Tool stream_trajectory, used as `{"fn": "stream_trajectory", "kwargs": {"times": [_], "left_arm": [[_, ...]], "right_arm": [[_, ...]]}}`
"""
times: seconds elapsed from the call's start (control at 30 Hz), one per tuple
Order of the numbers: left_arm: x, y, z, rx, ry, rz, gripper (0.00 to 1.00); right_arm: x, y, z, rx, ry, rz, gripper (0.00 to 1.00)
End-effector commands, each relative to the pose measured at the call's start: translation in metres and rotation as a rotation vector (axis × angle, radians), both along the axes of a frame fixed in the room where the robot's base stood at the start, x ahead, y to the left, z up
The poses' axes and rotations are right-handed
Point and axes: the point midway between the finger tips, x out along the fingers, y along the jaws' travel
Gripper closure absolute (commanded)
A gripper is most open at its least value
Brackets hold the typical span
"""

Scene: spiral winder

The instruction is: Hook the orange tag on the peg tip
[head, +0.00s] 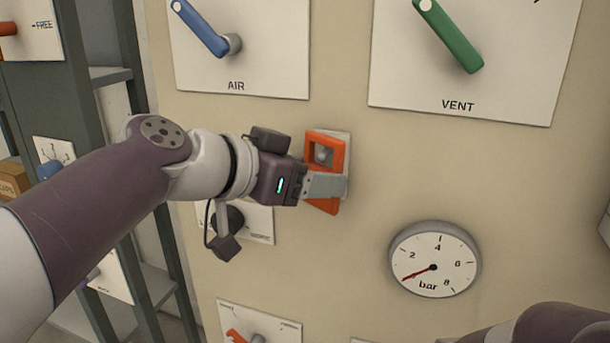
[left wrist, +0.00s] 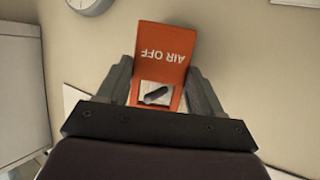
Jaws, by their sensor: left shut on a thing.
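The orange tag (head: 313,146) is in front of the panel in the head view, hanging roughly upright with a slight tilt. My left gripper (head: 326,187) is shut on its lower part. The grey peg (head: 322,154) shows through the window in the tag's upper part. In the left wrist view the orange tag (left wrist: 165,50) reads "AIR OFF" upside down, between the fingers of my left gripper (left wrist: 160,80). The peg (left wrist: 157,95) shows through its window there too. I cannot tell whether the peg passes through the window or stays behind it. My right gripper is out of view.
A white plate (head: 346,146) sits behind the tag. Above are the blue AIR lever (head: 200,28) and green VENT lever (head: 450,38). A bar gauge (head: 434,258) is at lower right. A black knob (head: 230,220) is below my left wrist. The panel right of the tag is clear.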

Motion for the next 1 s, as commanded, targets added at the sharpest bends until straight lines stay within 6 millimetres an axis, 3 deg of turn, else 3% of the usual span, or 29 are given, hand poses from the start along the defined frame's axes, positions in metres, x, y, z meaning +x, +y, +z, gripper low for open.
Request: {"fn": "stream_trajectory", "kwargs": {"times": [0.27,0.3,0.37,1.0], "left_arm": [[0.0017,-0.0002,-0.0047,0.002,0.009,0.001,0.75],[0.0017,-0.0002,-0.0047,0.002,0.009,0.001,0.25],[0.0016,-0.0002,-0.0044,0.002,0.009,0.001,0.05],[0.0007,0.0000,0.0014,-0.001,-0.003,0.001,0.05]], "right_arm": [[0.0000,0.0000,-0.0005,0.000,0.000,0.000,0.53],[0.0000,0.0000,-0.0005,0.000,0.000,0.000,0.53],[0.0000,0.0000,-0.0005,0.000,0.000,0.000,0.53],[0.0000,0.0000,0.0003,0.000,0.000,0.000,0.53]]}}
